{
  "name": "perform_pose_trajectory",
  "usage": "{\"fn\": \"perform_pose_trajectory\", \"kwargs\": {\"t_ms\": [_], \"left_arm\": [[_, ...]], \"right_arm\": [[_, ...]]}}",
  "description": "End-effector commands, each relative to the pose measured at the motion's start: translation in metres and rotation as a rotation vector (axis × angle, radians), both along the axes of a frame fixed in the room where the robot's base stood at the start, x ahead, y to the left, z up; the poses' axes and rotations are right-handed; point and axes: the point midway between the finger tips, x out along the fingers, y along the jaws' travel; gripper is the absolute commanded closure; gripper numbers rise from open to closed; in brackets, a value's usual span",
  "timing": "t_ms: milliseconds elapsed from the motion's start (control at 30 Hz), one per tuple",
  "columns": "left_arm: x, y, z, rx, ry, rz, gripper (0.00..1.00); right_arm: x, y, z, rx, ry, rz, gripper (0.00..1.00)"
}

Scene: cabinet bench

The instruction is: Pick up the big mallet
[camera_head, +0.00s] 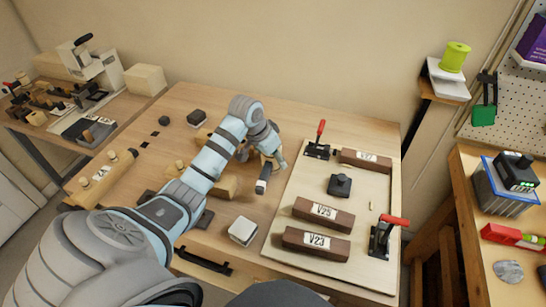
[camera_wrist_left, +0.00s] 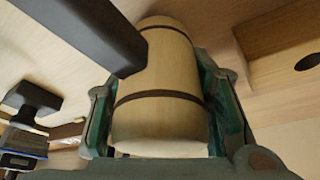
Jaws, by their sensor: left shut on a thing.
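The big mallet shows large in the left wrist view, with a pale wooden barrel head (camera_wrist_left: 160,80) ringed by dark bands. Its thick dark handle (camera_wrist_left: 90,35) runs to the upper left. My left gripper (camera_wrist_left: 165,110) has one green finger on each side of the head and is shut on it. In the head view my left gripper (camera_head: 268,152) is over the middle of the bench, just left of the pale board. A dark bar with a light end (camera_head: 263,178), apparently the handle, hangs below it. The arm mostly hides the head there. My right gripper is not in view.
The pale board (camera_head: 295,185) holds labelled brown blocks (camera_head: 316,242), red-handled clamps (camera_head: 388,236) and a black knob piece (camera_head: 340,185). A white-topped block (camera_head: 243,231) sits near the front. Wooden pieces (camera_head: 222,186) lie beside my arm. The bench's back is fairly clear.

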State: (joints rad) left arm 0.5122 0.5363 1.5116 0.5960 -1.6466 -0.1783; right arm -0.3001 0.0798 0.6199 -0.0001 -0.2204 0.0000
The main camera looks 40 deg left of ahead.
Motion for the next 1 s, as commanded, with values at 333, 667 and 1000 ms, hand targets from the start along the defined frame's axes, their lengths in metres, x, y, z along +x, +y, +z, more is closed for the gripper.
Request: {"fn": "perform_pose_trajectory", "kwargs": {"t_ms": [333,667,1000], "left_arm": [[0.002,0.000,0.096,0.001,-0.009,-0.001,0.87],[0.000,0.000,0.193,0.000,-0.001,0.000,0.87],[0.000,0.000,0.194,0.000,-0.001,0.000,0.87]], "right_arm": [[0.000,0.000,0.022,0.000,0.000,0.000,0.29],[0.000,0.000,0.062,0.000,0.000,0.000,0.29],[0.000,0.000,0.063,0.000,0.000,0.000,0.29]]}}
